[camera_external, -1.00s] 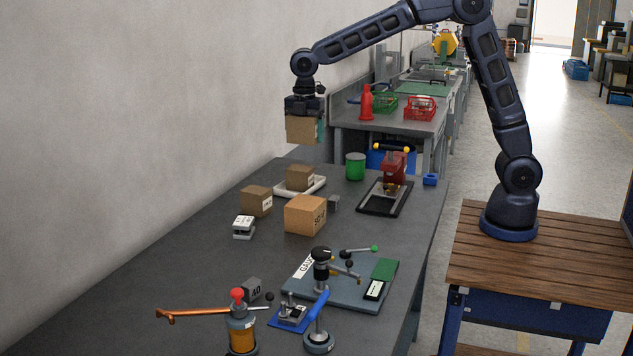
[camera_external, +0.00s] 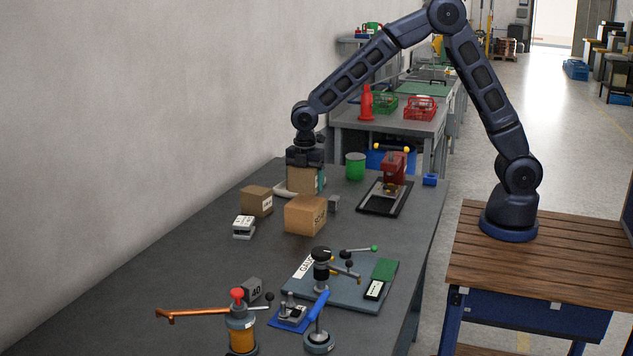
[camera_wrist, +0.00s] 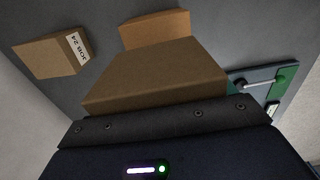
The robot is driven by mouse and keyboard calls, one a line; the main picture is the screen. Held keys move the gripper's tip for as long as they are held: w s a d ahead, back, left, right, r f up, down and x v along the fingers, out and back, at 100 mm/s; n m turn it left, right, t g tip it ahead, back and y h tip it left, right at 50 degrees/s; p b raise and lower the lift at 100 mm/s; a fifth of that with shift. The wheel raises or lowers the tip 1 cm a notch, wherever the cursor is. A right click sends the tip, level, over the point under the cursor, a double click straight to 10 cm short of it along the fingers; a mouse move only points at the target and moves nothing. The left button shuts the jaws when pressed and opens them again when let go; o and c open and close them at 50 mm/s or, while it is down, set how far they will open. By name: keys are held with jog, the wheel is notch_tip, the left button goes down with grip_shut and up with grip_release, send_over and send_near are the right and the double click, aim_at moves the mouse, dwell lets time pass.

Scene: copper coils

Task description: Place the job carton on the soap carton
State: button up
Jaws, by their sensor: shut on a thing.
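My gripper (camera_external: 305,160) points down and is shut on a brown carton (camera_external: 303,181) with a teal patch on its right side. No label on it can be read. It fills the middle of the wrist view (camera_wrist: 155,78). The orange-brown carton (camera_external: 304,216), its label partly legible and seemingly the soap carton, stands on the dark table just in front of the held carton; it seems to show beyond it in the wrist view (camera_wrist: 155,28). A smaller carton (camera_external: 256,201), labelled JOB 24 in the wrist view (camera_wrist: 50,57), stands to its left. Whether the held carton touches anything is unclear.
A white tray (camera_external: 283,190) is mostly hidden behind the held carton. A grey block (camera_external: 334,203), a green can (camera_external: 355,166) and a red press (camera_external: 394,167) stand to the right. A white-topped block (camera_external: 243,227) is front left.

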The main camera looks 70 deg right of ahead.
aim_at(305, 192)
jog(key=shift+f, duration=2)
jog(key=shift+f, duration=0.1)
jog(key=o, duration=1)
jog(key=shift+o, duration=0.2)
